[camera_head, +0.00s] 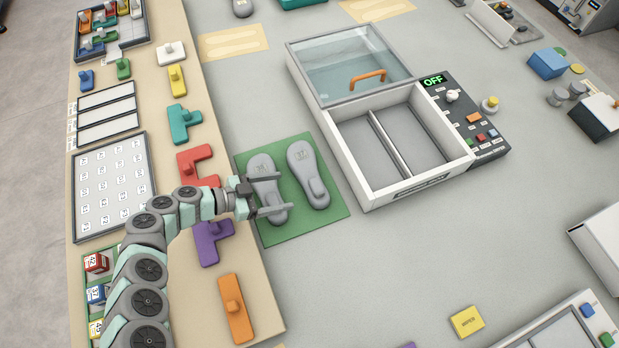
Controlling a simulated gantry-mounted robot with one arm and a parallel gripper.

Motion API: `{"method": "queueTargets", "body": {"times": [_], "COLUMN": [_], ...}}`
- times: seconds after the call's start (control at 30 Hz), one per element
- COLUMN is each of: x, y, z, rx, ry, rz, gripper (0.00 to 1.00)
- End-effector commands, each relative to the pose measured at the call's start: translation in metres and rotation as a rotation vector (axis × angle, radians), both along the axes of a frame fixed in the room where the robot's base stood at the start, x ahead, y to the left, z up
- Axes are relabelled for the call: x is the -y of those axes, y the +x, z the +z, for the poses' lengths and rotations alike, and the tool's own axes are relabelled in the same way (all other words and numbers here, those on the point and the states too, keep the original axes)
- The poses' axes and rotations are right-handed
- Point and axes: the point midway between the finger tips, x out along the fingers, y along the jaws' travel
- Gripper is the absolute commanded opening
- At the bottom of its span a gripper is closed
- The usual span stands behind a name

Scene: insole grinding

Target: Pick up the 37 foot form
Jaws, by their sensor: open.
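Two grey foot forms lie side by side on a green mat (330,232). The left foot form (262,166) is partly hidden by my gripper. The right foot form (301,160) is in full view, with a raised grip toward its lower end. Each has a small marking near its upper end, too small to read surely as 37. My gripper (272,195) is open, reaching in from the left, with its fingers over the lower part of the left form. I cannot tell whether the fingers touch it.
An open-topped, two-compartment box (408,190) with a raised glass lid (350,68) stands right of the mat; its control panel (466,118) reads OFF. Coloured pieces, such as a red one (197,162) and a purple one (209,243), line the left strip.

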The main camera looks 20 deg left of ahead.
Motion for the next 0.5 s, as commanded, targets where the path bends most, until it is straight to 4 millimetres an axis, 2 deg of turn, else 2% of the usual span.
{"method": "queueTargets", "body": {"times": [0.3,0.5], "x": [0.03,0.038], "y": [0.031,0.04], "z": [-0.019,-0.025], "rx": [0.0,-0.001], "ry": [-0.001,-0.001], "rz": [-0.004,-0.003], "gripper": [0.8,0.8]}}
